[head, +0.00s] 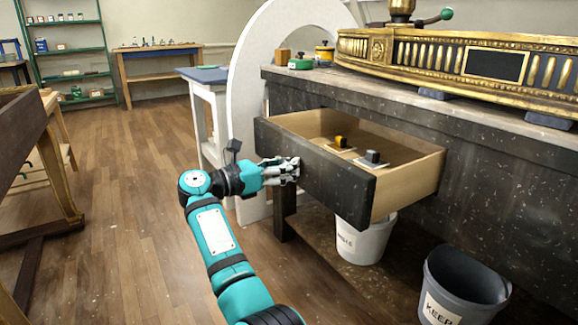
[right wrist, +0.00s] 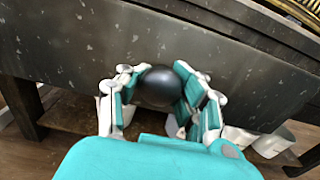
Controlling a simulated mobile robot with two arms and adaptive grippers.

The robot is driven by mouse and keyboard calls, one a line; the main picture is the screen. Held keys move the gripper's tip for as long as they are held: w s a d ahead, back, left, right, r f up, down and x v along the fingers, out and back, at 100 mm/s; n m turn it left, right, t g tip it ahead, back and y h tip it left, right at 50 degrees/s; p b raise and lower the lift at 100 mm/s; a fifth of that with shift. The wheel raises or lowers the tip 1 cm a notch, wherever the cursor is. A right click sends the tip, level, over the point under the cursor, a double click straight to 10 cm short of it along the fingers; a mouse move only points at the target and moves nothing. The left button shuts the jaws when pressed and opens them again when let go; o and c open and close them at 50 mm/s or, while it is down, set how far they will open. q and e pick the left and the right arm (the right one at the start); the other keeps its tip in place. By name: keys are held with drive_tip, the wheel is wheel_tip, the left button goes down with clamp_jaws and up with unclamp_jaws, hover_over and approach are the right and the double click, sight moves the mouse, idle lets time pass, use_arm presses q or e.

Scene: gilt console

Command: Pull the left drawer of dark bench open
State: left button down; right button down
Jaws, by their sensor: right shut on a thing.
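The dark bench (head: 470,165) stands at the right in the head view. Its left drawer (head: 315,170) is pulled out, with the pale wooden inside showing. Inside lie a small yellow-and-black item (head: 340,142) and a small dark grey item (head: 373,157), each on a pale card. My right gripper (head: 292,169) is at the drawer's dark front. In the right wrist view its fingers (right wrist: 160,88) are closed around a round black knob (right wrist: 161,87) on the drawer front (right wrist: 130,40). My left gripper is not in view.
A white bucket (head: 362,240) and a grey bin (head: 463,285) stand below the bench. A gilt console piece (head: 450,65) lies on the bench top. A white arch panel (head: 245,100) stands behind the drawer's left. Open wooden floor (head: 130,190) lies left of my arm.

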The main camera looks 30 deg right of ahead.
drive_tip(key=c, duration=0.8)
unclamp_jaws()
drive_tip(key=shift+c, duration=0.2)
drive_tip(key=shift+r, duration=0.1)
wheel_tip(320, 180, up, 10)
drive_tip(key=shift+f, duration=0.15)
